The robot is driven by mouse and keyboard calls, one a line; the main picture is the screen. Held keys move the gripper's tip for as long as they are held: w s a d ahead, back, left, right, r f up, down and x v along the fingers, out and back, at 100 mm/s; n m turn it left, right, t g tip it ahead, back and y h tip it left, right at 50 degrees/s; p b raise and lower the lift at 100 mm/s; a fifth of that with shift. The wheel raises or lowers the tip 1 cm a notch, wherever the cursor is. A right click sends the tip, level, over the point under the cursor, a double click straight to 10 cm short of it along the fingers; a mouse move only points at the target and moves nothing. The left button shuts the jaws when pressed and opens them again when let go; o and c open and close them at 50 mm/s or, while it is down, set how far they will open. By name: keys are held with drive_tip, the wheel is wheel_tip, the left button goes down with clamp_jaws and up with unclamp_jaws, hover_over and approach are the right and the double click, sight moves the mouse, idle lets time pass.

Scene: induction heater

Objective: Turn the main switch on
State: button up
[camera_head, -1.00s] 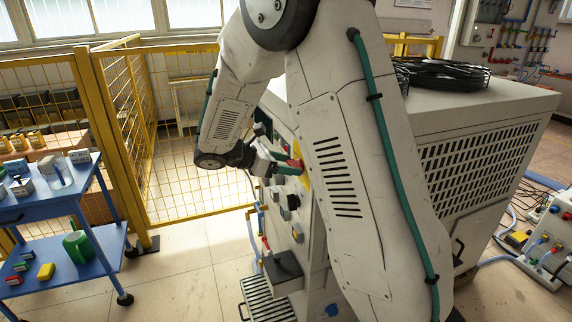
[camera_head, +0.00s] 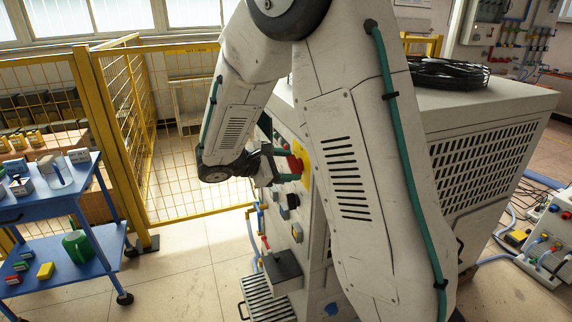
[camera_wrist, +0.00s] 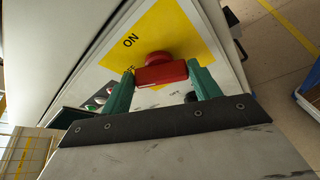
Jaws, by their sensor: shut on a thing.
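The main switch is a red rotary handle (camera_wrist: 160,73) on a yellow plate (camera_wrist: 168,32) with a printed "ON" at its upper left in the wrist view. Other print on the plate is partly hidden.
The heater cabinet (camera_head: 480,150) stands right of my gripper, with several smaller controls on its panel below the switch. A black cable coil (camera_head: 450,73) lies on top. A yellow fence (camera_head: 125,110) and a blue cart (camera_head: 60,200) stand left. Clear floor (camera_head: 190,260) lies between.

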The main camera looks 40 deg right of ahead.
drive_tip(key=m, duration=0.1)
drive_tip(key=m+t+h, duration=0.1)
drive_tip(key=m+t, duration=0.1)
drive_tip(key=m, duration=0.1)
drive_tip(key=shift+s+f+h, duration=0.25)
drive_tip(key=shift+f+h, duration=0.05)
drive_tip(key=shift+m, duration=0.3)
idle(0.3)
drive_tip(key=o, duration=1)
drive_tip(key=shift+a, duration=0.1)
drive_tip(key=v, duration=0.8)
